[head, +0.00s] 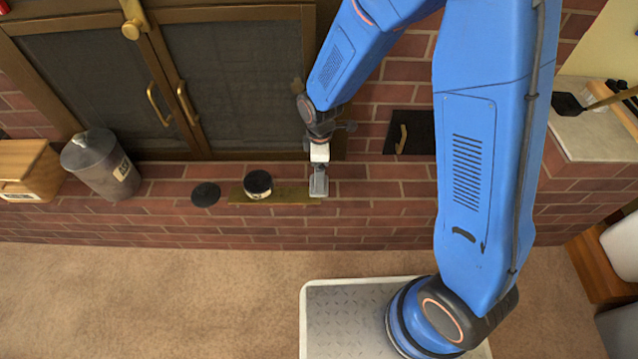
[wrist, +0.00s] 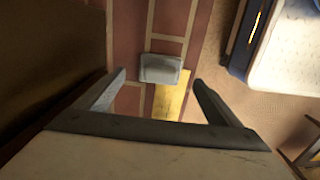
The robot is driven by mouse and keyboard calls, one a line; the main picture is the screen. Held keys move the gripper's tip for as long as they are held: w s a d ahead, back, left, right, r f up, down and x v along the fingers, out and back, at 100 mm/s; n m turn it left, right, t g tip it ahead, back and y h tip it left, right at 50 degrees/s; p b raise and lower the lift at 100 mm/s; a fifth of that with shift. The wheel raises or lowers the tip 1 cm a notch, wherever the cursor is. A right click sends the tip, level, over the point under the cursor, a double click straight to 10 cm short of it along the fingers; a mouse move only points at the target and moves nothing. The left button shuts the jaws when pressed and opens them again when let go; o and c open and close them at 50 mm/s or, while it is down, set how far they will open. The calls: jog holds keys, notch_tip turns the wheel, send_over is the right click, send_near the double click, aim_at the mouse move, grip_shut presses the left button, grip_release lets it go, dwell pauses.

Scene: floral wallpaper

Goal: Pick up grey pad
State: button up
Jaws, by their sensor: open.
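The grey pad (wrist: 160,69) is a small, pale grey, roughly square piece at the end of a yellow board in the wrist view. In the head view the pad (head: 318,187) seems to be the grey patch just below my gripper (head: 319,168), at the board's right end. In the wrist view my gripper (wrist: 159,80) is open and empty, with its two fingers spread left and right. The pad appears between and beyond the fingertips, apart from both. I cannot tell the exact height of the fingers above it.
The brick ledge holds the yellow board (head: 293,195), a black-and-white round container (head: 257,184), a black disc (head: 205,194), a grey lidded bucket (head: 100,167) and a wooden box (head: 28,170). Dark cabinet doors (head: 236,80) with brass handles stand close behind. Carpet (head: 150,300) in front is clear.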

aim_at(312, 192)
jog(key=shift+a+f, duration=0.1)
jog(key=shift+f, duration=2.65)
jog(key=c, duration=1.2)
